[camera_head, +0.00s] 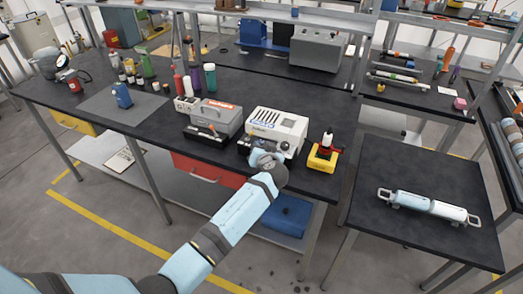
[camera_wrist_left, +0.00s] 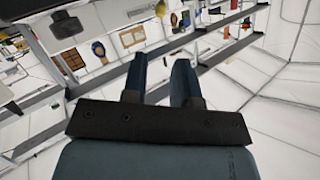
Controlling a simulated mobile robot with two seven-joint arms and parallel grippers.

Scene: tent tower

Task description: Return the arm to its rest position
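My left arm (camera_head: 225,220) comes in from the lower left in the head view. Its far end lies in front of the white box-shaped device on the dark workbench. I cannot make out the fingers there, or whether the arm touches the device. In the left wrist view my left gripper (camera_wrist_left: 160,78) has its two dark fingers apart, with nothing between them. Beyond the fingers, that view shows shelves and pale surfaces at a distance. My right gripper is in neither view.
The workbench (camera_head: 60,93) holds a white device (camera_head: 277,128), a grey toolbox (camera_head: 215,117), a yellow holder (camera_head: 322,158) and several bottles. A side table (camera_head: 400,165) carries a light-blue cylinder with end handles (camera_head: 428,206). Open floor lies in front of the bench.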

